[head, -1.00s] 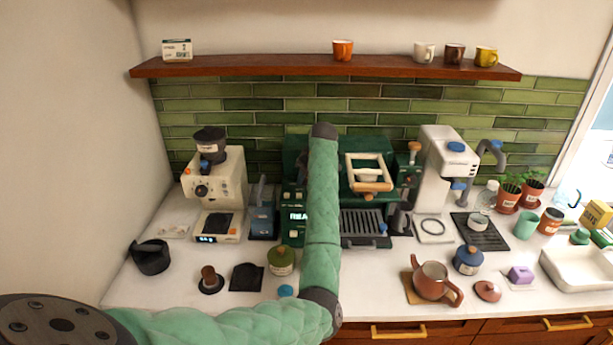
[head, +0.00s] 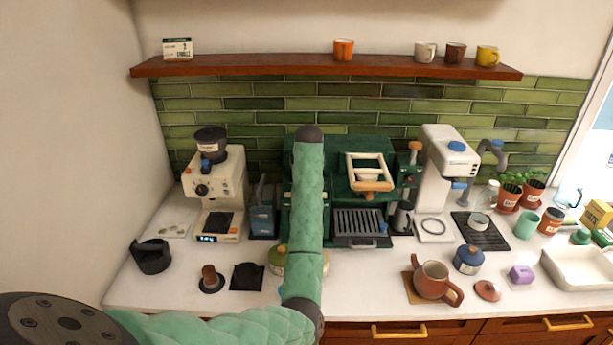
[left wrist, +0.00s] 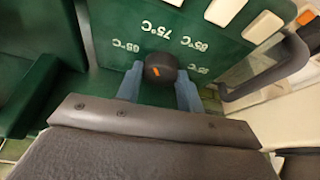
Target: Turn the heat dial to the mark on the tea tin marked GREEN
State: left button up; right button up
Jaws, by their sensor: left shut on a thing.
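In the left wrist view, the dark round heat dial (left wrist: 160,70) with an orange mark sits on a green panel with white °C figures around it. Among them 75°C (left wrist: 158,28) is at the top and 85°C (left wrist: 194,42) to its right. My left gripper (left wrist: 159,90) has its blue-grey fingers on either side of the dial, shut on it. In the head view my arm hides the gripper and dial. An olive-green lidded tin (head: 276,258) stands on the counter, partly behind my arm. I cannot read any GREEN marking. My right gripper is not in view.
The green machine (head: 345,185) stands at the back, with a cream grinder (head: 221,178) to its left and a white machine (head: 437,165) to its right. A lettered box (head: 177,49) is on the shelf.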

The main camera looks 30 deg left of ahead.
pick_arm(q)
jog(key=shift+r+m+t+h, duration=0.25)
jog(key=shift+m+t+h, duration=0.05)
jog(key=shift+m, duration=0.8)
jog(key=o, duration=0.7)
jog(key=shift+o, duration=1.4)
